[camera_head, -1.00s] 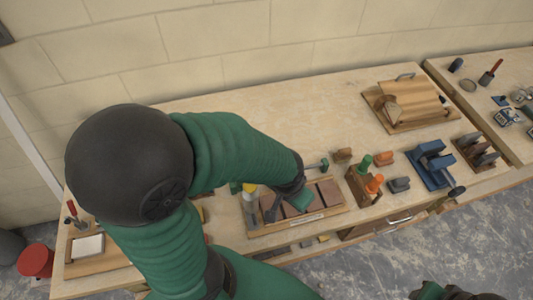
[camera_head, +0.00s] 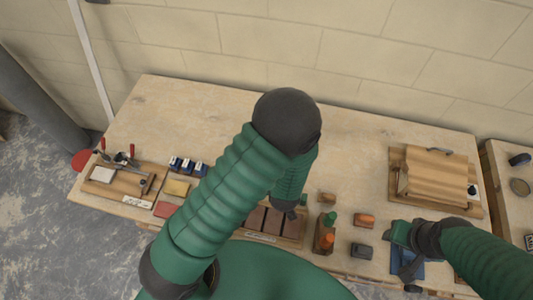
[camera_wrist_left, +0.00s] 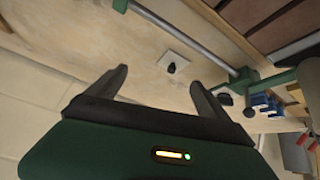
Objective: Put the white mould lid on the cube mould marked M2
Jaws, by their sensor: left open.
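The white mould lid (camera_wrist_left: 174,62), a small square plate with a dark knob, lies on the bench in the left wrist view. My left gripper (camera_wrist_left: 158,80) is open, its two fingers apart on either side of the lid in the picture, with nothing held. In the head view my arm covers that area and the lid does not show. Several blue cube moulds with white labels (camera_head: 188,166) stand in a row left of my arm; they also show in the left wrist view (camera_wrist_left: 264,103). Their marks are too small to read. My right gripper (camera_head: 408,268) is over a blue item; its jaws are unclear.
A wooden tray of brown tiles (camera_head: 257,237) lies partly under my left arm. A wooden board with tools (camera_head: 130,187) is at the left. An orange-and-green-handled tool block (camera_head: 324,238) and a wooden board with a roof-like piece (camera_head: 437,178) are at the right. The back of the bench is clear.

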